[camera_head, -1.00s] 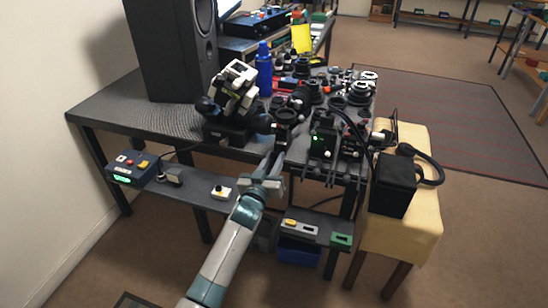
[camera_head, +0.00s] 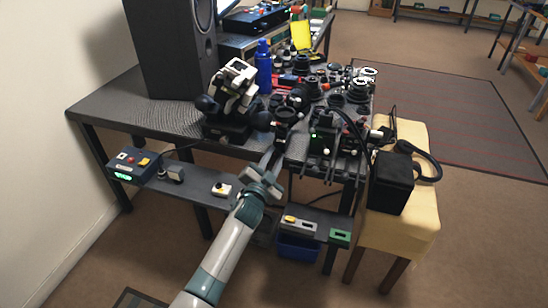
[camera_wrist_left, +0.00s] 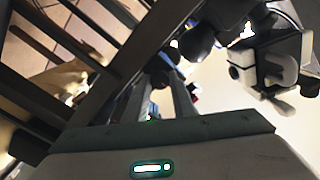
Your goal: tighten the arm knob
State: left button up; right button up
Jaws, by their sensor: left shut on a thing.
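My left gripper (camera_head: 275,149) reaches up to the table's front edge, below a dark ring-shaped holder (camera_head: 286,115). Its fingers are shut on a small dark part there, which I take to be the arm knob; the fingers mostly hide it in the head view. In the left wrist view, the two fingers (camera_wrist_left: 164,74) run up to dark rounded parts, and the gripped spot is dim. A white and black device (camera_head: 236,88) with round black knobs stands just left of the holder. It also shows in the left wrist view (camera_wrist_left: 276,72). My right gripper is not in view.
A black speaker (camera_head: 172,50) stands behind left. Lens parts and a blue bottle (camera_head: 263,68) crowd the table behind the holder. A lower shelf (camera_head: 200,181) carries small control boxes. A yellow-covered stool (camera_head: 412,215) with a black box stands at the right.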

pick_arm(q)
jog(key=shift+m, duration=0.6)
jog(key=o, duration=1.1)
jog(key=shift+c, duration=0.2)
